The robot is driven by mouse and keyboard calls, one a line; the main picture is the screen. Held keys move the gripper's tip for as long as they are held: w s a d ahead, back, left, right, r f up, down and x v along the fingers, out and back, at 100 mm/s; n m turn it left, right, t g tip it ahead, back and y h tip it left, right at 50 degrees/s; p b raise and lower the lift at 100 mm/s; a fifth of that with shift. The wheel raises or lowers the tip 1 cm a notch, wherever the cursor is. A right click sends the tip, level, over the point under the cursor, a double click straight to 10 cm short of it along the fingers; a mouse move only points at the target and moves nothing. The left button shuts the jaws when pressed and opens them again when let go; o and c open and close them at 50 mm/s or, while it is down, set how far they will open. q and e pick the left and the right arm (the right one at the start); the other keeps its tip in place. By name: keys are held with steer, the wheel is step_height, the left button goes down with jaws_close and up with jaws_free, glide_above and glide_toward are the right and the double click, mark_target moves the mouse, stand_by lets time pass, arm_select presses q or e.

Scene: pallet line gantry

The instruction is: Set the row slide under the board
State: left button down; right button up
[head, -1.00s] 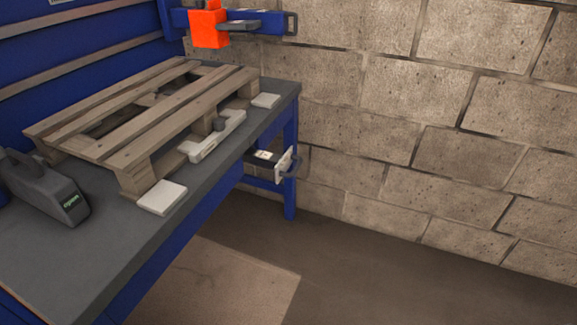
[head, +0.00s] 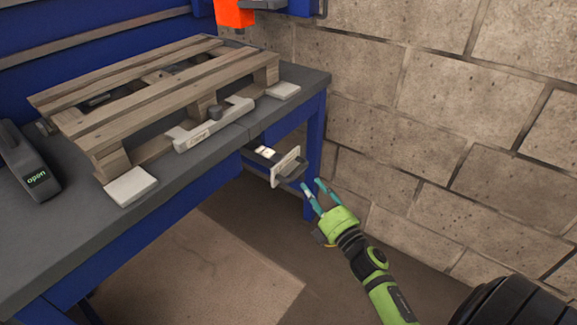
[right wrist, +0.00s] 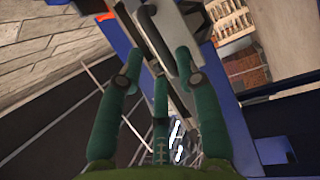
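A wooden pallet with top boards (head: 160,100) lies on the grey bench. A white slide bar with a dark knob (head: 213,124) sits along the bench's front edge, before the pallet. Below the bench top, a drawer-like slide with a pale front plate and dark handle (head: 291,171) sticks out; I cannot tell which of these is the row slide. My right gripper (head: 314,190) is open and empty, just right of and below this handle. In the right wrist view its spread fingers (right wrist: 160,68) point at the dark handle (right wrist: 160,38). My left gripper is out of view.
White pads (head: 131,186) flank the pallet's front. A grey device with a lit "open" display (head: 37,176) stands at the left. An orange block (head: 235,13) hangs on a blue rail above. The block wall (head: 420,120) and a blue bench leg (head: 315,140) bound the right.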

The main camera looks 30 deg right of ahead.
mark_target(300, 173)
steer(key=w, duration=0.2)
steer(key=w+r, duration=0.1)
steer(key=w, duration=0.1)
steer(key=w+r, duration=0.1)
steer(key=w, duration=0.2)
steer(key=shift+a, duration=0.2)
steer(key=shift+s+f, duration=0.1)
jaws_close()
